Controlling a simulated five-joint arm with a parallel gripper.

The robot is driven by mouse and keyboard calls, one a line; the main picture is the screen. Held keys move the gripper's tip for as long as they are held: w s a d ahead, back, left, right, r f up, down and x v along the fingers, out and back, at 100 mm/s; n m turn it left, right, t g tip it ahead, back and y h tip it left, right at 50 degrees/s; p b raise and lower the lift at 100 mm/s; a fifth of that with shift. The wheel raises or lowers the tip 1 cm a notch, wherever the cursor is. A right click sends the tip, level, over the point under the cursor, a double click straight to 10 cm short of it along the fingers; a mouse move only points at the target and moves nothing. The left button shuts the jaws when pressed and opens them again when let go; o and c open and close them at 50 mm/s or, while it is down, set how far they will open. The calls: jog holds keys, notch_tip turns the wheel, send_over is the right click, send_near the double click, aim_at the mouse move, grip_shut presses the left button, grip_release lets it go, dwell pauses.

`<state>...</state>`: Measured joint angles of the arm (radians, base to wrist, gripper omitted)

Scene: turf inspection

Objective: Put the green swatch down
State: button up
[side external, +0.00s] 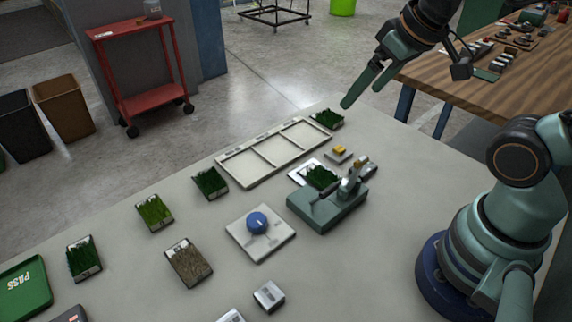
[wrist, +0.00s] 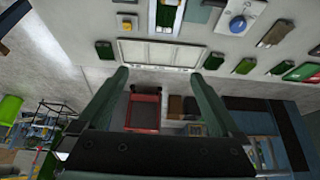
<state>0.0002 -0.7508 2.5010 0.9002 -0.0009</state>
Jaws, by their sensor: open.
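My gripper (side external: 362,97) is open and empty, raised over the far end of the table. In the wrist view its two fingers (wrist: 167,77) are spread with nothing between them. Several turf swatches lie flat on the table. One green swatch (side external: 327,119) lies by the far end of the white frame, a little left of and below my fingertips in the side view; it also shows in the wrist view (wrist: 104,50). Other green swatches are a dark one (side external: 211,183), a lighter one (side external: 154,212) and one farther left (side external: 84,257). Which one the task names, I cannot tell.
An empty white frame (side external: 233,168) with compartments lies beside the swatches. A green clamp device (side external: 327,211) has another grassy swatch (side external: 320,176) beside it. A blue-knobbed plate (side external: 257,224), a brownish swatch (side external: 188,262) and a green PASS tray (side external: 38,282) are nearer.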

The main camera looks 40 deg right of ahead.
dwell(0.4)
jog(key=m+g, duration=0.3)
jog(key=m, duration=0.7)
send_over(319, 175)
jog(key=s+d, duration=0.3)
jog(key=s+x, duration=0.1)
jog(key=x, duration=0.4)
jog(key=f+m+g, duration=0.1)
jog(key=f+m, duration=0.1)
jog(key=f, duration=0.2)
jog(key=w+f+m, duration=0.1)
jog(key=f+m, duration=0.2)
jog(key=f, duration=0.2)
jog(key=w+f+m+g, duration=0.1)
jog(key=f+m, duration=0.2)
jog(key=f, duration=0.1)
jog(key=shift+w+d+f+g, duration=0.15)
jog(key=shift+d+f+g, duration=0.05)
jog(key=shift+d+g, duration=0.1)
jog(key=shift+a+f, duration=0.15)
jog(key=shift+f, duration=2.5)
jog(key=c, duration=1.1)
jog(key=shift+r, duration=0.1)
jog(key=shift+c, duration=0.2)
